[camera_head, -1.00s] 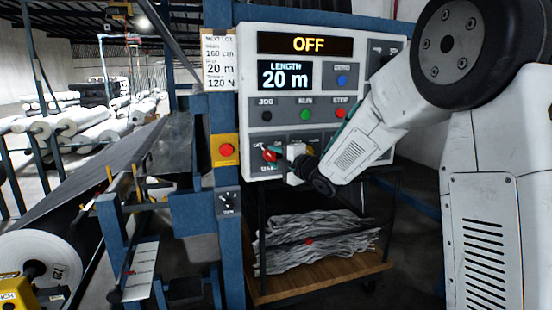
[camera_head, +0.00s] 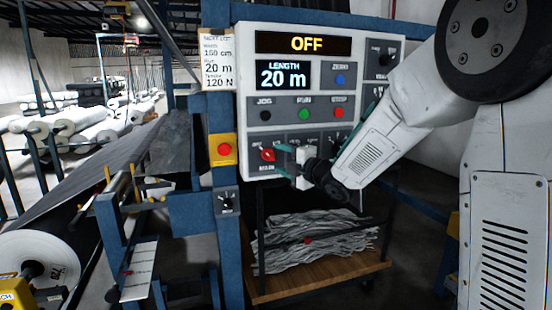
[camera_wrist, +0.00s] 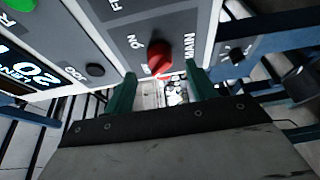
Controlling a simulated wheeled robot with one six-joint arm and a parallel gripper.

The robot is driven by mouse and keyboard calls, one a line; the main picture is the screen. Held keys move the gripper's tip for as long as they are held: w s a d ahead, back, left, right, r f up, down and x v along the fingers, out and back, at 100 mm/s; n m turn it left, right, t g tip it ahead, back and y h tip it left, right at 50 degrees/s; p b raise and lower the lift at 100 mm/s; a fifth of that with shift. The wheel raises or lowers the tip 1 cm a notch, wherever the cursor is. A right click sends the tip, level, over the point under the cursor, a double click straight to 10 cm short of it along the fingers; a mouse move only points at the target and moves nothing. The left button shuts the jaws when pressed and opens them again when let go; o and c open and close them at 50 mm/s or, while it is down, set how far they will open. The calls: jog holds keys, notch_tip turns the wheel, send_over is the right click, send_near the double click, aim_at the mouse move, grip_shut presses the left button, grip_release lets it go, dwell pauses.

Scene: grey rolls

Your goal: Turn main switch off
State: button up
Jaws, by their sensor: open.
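The main switch is a red rotary knob (camera_head: 268,155) at the lower left of the grey control panel (camera_head: 246,100). The wrist view shows the knob (camera_wrist: 160,56) close up, with "ON" and "MAIN" printed beside it. Its pale tip points down in that view, away from "ON". My gripper (camera_head: 283,161) is just right of the knob, its green fingers apart. In the wrist view my open gripper (camera_wrist: 161,76) has a finger either side below the knob, with nothing visibly held. The top display (camera_head: 306,43) reads "OFF".
Blue, green and red buttons sit higher on the panel, and a black dial (camera_head: 383,60) is at its upper right. A yellow box with a red button (camera_head: 224,149) is just left. A cart (camera_head: 320,285) with grey strips stands below.

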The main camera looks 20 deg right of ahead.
jog(key=v, duration=0.3)
jog(key=shift+s, duration=0.25)
jog(key=s+d+f+m+g+h, duration=0.1)
jog(key=d+f+m+g+h, duration=0.2)
jog(key=d+f+m+h, duration=0.4)
jog(key=s+d+f+m+g+h, duration=0.2)
jog(key=s+f+m+g+h, duration=0.15)
jog(key=s+m+g, duration=0.6)
jog(key=s+a+r+m+g+y, duration=0.1)
jog(key=s+a+m, duration=0.2)
jog(key=s, duration=1.2)
jog(key=s+a+r+m+g+y, duration=0.1)
jog(key=s+a, duration=0.6)
jog(key=s, duration=0.9)
jog(key=shift+r+m+g+y, duration=0.35)
jog(key=shift+r+m+y, duration=0.4)
jog(key=shift+m, duration=0.3)
